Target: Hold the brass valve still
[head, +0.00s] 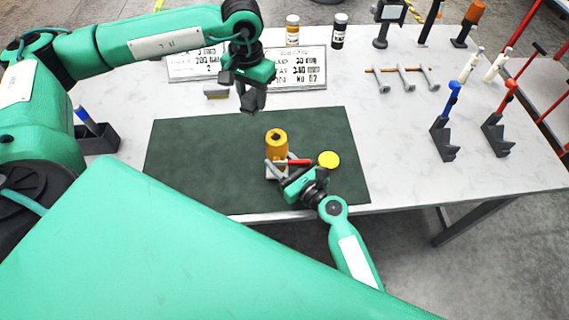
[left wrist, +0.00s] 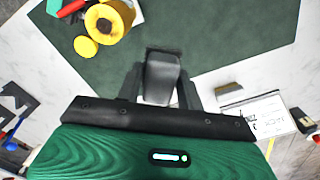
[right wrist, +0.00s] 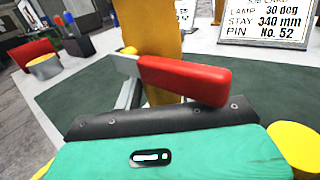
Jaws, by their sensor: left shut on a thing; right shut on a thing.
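The brass valve (head: 276,146) stands upright on the green mat, a yellow-gold body with a dark opening on top. It also shows in the left wrist view (left wrist: 108,20) and, close up, in the right wrist view (right wrist: 152,35). Its red lever handle (right wrist: 185,80) juts out above my right gripper. My right gripper (head: 280,170) is low at the valve's near side, shut on the valve; the lever partly hides the grip. My left gripper (head: 250,98) is up beyond the valve, shut on a dark grey block-like piece (left wrist: 162,75), clear of the valve.
A round yellow disc (head: 329,159) lies on the green mat (head: 200,165) right of the valve. Behind are lettered sign plates (head: 300,77) and two jars (head: 292,30). A rack with several hooks (head: 400,78) and upright tools (head: 446,125) stand right. The mat's left half is clear.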

